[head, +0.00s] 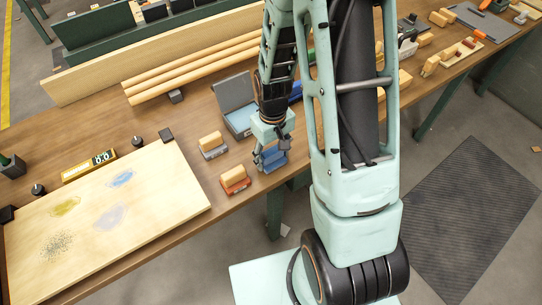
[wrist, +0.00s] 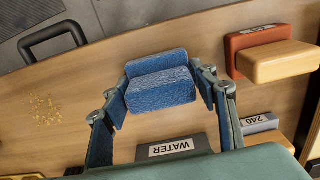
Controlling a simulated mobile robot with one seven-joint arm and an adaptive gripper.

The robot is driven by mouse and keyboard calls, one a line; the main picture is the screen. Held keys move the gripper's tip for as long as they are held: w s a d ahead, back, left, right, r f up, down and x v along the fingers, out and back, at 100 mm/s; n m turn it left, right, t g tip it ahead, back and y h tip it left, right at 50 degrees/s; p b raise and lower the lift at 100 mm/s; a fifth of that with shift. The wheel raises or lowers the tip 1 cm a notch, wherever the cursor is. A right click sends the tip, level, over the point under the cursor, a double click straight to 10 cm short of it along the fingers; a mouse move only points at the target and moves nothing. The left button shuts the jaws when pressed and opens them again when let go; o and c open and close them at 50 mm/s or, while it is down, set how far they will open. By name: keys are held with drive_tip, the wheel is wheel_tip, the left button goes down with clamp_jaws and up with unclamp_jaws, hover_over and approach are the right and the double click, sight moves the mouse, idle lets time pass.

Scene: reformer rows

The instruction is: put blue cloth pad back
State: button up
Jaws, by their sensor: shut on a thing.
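My gripper (head: 271,154) is shut on the blue cloth pad (wrist: 160,83), near the front edge of the bench. In the wrist view the pad sits between the two fingers (wrist: 162,88), one at each end, and shows a ribbed blue weave with a crease across it. The pad also shows in the head view (head: 273,162), partly hidden by the fingers. Whether it touches the bench top is hard to tell. A dark grey box labelled WATER (wrist: 140,152) lies close to the pad, partly hidden by my gripper.
A red block with a wooden grip (head: 235,181) and a grey block labelled 240 (wrist: 258,123) stand left of my gripper in the head view. A grey open case (head: 234,92) is behind. A stained pale board (head: 150,205) fills the left bench.

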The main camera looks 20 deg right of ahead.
sight(272, 150)
drive_tip(key=shift+f, duration=0.2)
drive_tip(key=o, duration=1.1)
wheel_tip(272, 150, up, 12)
drive_tip(key=shift+r, duration=0.2)
idle(0.3)
